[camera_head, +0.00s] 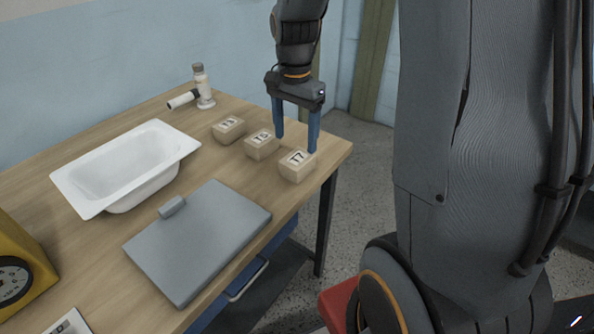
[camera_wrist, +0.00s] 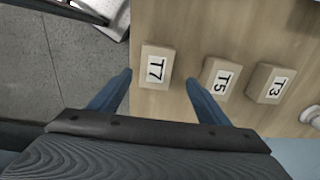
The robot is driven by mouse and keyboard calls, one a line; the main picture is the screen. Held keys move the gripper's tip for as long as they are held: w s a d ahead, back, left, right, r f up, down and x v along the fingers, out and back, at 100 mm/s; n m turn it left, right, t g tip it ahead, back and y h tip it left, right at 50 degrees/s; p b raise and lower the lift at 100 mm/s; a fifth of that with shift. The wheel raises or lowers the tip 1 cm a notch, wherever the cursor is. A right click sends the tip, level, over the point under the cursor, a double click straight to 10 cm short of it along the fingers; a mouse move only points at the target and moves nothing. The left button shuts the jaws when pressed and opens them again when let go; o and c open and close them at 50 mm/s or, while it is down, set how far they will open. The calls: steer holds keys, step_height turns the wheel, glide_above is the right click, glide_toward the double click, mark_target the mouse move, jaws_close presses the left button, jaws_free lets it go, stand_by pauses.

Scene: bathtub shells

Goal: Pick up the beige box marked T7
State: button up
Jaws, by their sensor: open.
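The beige box marked T7 (camera_head: 297,167) sits near the right end of the wooden table in the head view, its label facing up. In the wrist view the T7 box (camera_wrist: 155,67) lies ahead of the fingertips, roughly between their lines. My gripper (camera_head: 296,144) has two blue fingers, spread apart and empty, pointing down above and just behind the T7 box. In the wrist view my gripper (camera_wrist: 158,78) shows nothing between its fingers. In the head view one fingertip overlaps the box's back edge; I cannot tell whether they touch.
Similar boxes marked T5 (camera_head: 262,144) and T3 (camera_head: 229,129) stand in a row left of T7. A grey lidded panel (camera_head: 200,240) lies in front, with a white tub shell (camera_head: 75,187) to the left. The table's right edge (camera_head: 336,163) is close to T7.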

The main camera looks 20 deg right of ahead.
mark_target(298, 158)
steer(key=shift+s+d+f+p, duration=0.15)
steer(key=shift+f+p, duration=0.35)
steer(key=shift+f, duration=1.4)
steer(key=shift+s+d+f+p, duration=0.15)
steer(key=shift+f+p, duration=0.35)
steer(key=shift+f, duration=1.35)
steer(key=shift+a, duration=0.1)
steer(key=c, duration=1.3)
